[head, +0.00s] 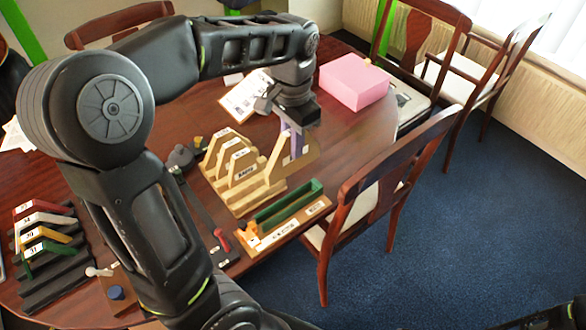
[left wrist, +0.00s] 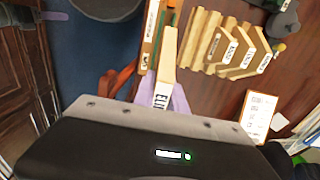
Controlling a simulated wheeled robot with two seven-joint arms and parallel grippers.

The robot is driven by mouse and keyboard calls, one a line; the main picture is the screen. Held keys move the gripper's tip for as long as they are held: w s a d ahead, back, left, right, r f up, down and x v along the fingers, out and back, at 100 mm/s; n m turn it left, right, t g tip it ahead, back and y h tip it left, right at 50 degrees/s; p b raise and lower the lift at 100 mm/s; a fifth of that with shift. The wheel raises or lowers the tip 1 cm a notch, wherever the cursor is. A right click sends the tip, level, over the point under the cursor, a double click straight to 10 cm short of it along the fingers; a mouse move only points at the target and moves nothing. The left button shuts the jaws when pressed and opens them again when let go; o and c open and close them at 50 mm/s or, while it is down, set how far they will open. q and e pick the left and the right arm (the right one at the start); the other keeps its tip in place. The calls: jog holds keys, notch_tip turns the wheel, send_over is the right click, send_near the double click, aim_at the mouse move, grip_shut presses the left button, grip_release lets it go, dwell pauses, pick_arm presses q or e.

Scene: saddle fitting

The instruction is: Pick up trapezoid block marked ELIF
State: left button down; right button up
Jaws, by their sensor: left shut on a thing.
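My left gripper (head: 292,143), with purple fingers, is shut on the light-wood trapezoid block marked ELIF (head: 277,156). The block and its label also show between the fingers in the left wrist view (left wrist: 167,55). In the head view the block is at the right end of the wooden rack (head: 240,208). I cannot tell whether it still touches the rack. Several similar labelled blocks (head: 240,165) stand in the rack to its left.
A green tray in a labelled wooden holder (head: 262,243) lies in front of the rack. A pink box (head: 353,82) and a clipboard (head: 244,97) lie behind. A dark rack with coloured pieces (head: 48,250) is at left. A chair (head: 385,180) stands at the table's right edge.

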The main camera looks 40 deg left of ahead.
pick_arm(q)
notch_tip(320, 180, up, 6)
jog(key=shift+r, duration=0.2)
notch_tip(320, 180, up, 6)
jog(key=p, duration=0.5)
jog(key=shift+p, duration=0.35)
jog(key=shift+f, duration=0.1)
